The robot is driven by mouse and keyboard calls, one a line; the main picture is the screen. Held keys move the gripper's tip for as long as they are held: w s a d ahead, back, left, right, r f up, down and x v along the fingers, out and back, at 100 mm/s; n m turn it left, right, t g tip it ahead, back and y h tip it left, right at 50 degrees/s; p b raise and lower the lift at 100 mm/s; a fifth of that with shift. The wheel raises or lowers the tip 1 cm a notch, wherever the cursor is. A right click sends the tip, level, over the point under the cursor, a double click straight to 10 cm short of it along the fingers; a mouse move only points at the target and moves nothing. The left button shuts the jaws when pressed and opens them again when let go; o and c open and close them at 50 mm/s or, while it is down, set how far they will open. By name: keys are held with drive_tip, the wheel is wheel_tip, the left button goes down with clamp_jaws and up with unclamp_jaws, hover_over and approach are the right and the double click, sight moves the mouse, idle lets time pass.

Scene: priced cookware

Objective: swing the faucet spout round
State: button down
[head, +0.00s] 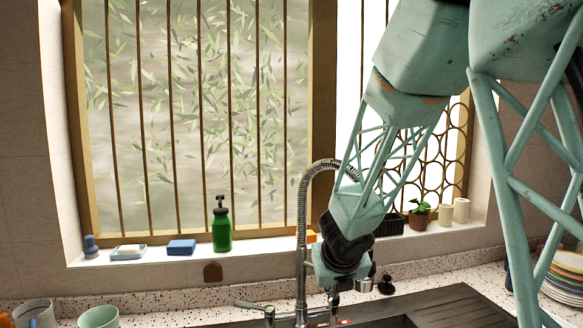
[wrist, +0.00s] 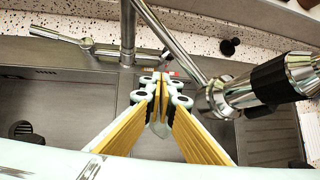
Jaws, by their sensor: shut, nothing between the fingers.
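The chrome faucet (head: 301,240) stands at the back of the sink, its spring hose arching up and right behind my wrist. In the wrist view its column (wrist: 127,35) rises at top centre. A slanted chrome rod (wrist: 172,40) runs from near it to the spray head (wrist: 218,97), which has a black grip. A lever handle (wrist: 62,36) points left from the base. My gripper (head: 334,302) hangs low, right of the column. In the wrist view its yellow-padded fingers (wrist: 161,82) are shut and empty, left of the spray head; contact with the rod is unclear.
The sink (wrist: 75,95) lies below, with a drain at left and a ribbed drainboard (head: 445,305) at right. A green soap bottle (head: 221,228), blue sponge (head: 181,247) and potted plant (head: 419,214) line the sill. Cups (head: 98,317) and stacked plates (head: 562,285) stand at the sides.

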idle(0.4)
drive_tip(key=p+v, duration=0.6)
drive_tip(key=v, duration=0.4)
idle(0.6)
drive_tip(key=shift+s+a+r, duration=0.1)
drive_tip(key=shift+s+r, duration=0.05)
idle(0.4)
drive_tip(key=d+v, duration=0.1)
drive_tip(key=v, duration=1)
drive_tip(key=shift+s+a+r, duration=0.2)
drive_tip(key=shift+a, duration=0.35)
idle(0.5)
idle(0.5)
